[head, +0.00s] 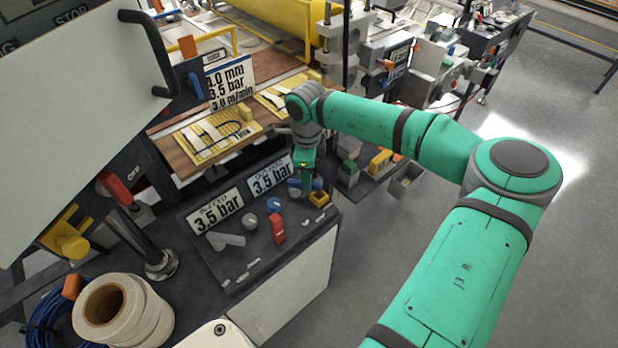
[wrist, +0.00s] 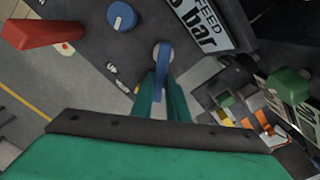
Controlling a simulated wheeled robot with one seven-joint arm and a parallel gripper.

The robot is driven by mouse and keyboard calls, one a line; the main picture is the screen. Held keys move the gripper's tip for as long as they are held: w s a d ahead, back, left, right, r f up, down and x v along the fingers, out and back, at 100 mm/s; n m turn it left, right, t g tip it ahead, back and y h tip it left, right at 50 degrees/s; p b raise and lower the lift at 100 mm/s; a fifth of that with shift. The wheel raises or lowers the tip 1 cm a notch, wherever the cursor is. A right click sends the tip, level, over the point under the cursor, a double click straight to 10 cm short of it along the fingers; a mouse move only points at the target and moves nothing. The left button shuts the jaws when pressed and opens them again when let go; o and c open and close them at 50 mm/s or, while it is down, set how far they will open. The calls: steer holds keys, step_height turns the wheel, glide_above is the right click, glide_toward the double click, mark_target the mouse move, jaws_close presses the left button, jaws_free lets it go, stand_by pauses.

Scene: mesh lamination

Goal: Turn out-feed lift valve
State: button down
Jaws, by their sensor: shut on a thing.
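The out-feed lift valve shows as a blue lever handle (wrist: 163,65) on a pale round base on the dark panel, beside a label plate (wrist: 208,22) reading "FEED" and "bar". My gripper (wrist: 162,90) is shut on this blue handle, one green finger on each side. In the head view my gripper (head: 304,184) points down at the panel's far right part, in front of the right-hand "3.5 bar" plate (head: 270,175). It hides most of the handle there.
A red lever (head: 277,229) and a blue knob (head: 274,204) stand on the panel to the left of my gripper. A second "3.5 bar" plate (head: 215,210) and a pale grey lever (head: 227,240) are further left. A yellow part (head: 319,199) sits close on the right.

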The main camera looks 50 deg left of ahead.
steer(key=shift+a+r, duration=0.1)
steer(key=c, duration=1.7)
jaws_free()
step_height(320, 180, up, 11)
steer(key=shift+f, duration=0.2)
steer(key=shift+w, duration=0.1)
